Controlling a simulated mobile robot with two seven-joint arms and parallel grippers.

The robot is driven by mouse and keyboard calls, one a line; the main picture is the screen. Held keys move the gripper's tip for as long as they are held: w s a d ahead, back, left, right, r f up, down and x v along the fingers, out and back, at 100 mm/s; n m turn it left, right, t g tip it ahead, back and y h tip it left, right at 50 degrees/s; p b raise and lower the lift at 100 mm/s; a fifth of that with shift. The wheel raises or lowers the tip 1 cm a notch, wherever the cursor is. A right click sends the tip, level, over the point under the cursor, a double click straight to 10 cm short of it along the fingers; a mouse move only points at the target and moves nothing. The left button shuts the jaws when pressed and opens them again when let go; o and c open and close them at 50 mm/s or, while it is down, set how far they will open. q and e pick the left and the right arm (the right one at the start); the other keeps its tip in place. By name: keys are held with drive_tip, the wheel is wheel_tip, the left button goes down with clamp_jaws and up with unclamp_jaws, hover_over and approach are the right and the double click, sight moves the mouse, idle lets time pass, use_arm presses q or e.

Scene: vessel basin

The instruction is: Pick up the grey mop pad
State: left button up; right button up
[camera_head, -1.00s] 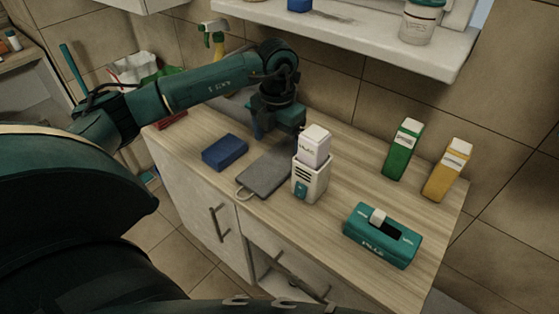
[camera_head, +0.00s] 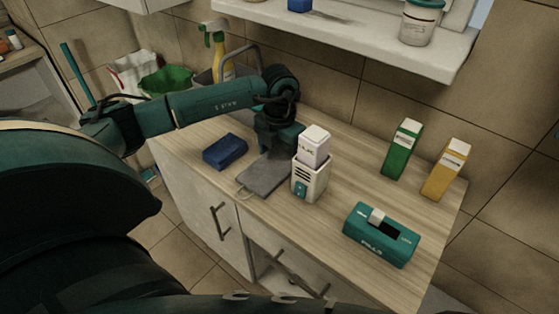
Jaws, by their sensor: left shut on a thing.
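The grey mop pad (camera_head: 266,177) lies flat on the wooden counter, with a light loop at its front left end. My left gripper (camera_head: 277,153) points down at the pad's far end and is shut on it. The fingertips are partly hidden by the gripper's own body and the white dispenser. My right gripper is not in view.
A white dispenser (camera_head: 310,178) stands just right of the pad. A blue sponge (camera_head: 225,151) lies to its left. A teal box (camera_head: 381,236), a green carton (camera_head: 402,150) and a yellow carton (camera_head: 446,169) stand farther right. A shelf (camera_head: 345,30) overhangs the back.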

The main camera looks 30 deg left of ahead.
use_arm(q)
drive_tip(key=shift+c, duration=0.8)
drive_tip(key=shift+r, duration=0.1)
